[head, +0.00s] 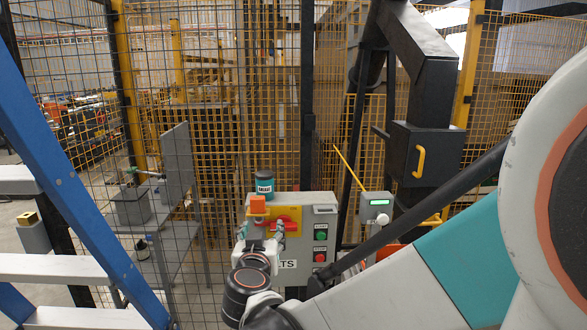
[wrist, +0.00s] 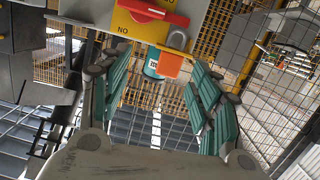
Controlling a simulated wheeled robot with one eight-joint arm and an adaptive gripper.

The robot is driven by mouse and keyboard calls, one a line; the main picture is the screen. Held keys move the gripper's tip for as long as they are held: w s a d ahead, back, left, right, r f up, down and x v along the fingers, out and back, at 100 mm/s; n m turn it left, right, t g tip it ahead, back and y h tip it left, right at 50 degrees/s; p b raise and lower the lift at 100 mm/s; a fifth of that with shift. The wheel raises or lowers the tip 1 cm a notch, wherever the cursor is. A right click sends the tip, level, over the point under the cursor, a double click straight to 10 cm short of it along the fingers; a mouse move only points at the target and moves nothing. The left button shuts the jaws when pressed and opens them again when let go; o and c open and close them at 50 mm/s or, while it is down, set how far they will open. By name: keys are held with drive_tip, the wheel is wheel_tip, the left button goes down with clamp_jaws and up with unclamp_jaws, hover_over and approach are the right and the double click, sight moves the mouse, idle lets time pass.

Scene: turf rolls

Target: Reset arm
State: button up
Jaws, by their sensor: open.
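An orange block (head: 258,205) shows just above the fingers, in front of the box's upper left. It also shows beyond the fingers in the wrist view (wrist: 170,65). The grey control box (head: 321,213) has a yellow plate with a red switch (head: 288,220), partly hidden by the block and gripper. The wrist view shows the red switch (wrist: 142,11) at the top.
The box has a green button (head: 320,236) and a red button (head: 320,257). A small display unit (head: 376,204) is to the right. Wire fencing (head: 215,130) stands behind. A blue ladder (head: 75,200) fills the left.

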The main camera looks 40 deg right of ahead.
drive_tip(key=s+a+f+n+g+y, duration=0.3)
drive_tip(key=s+a, duration=0.3)
drive_tip(key=s, duration=0.3)
drive_tip(key=s+a+f+n+g+y, duration=0.2)
drive_tip(key=s+a+y, duration=0.4)
drive_tip(key=s, duration=0.3)
drive_tip(key=shift+s+a+f+n+g+y, duration=0.3)
drive_tip(key=shift+a+f+n+g, duration=0.15)
drive_tip(key=shift+a+n, duration=0.35)
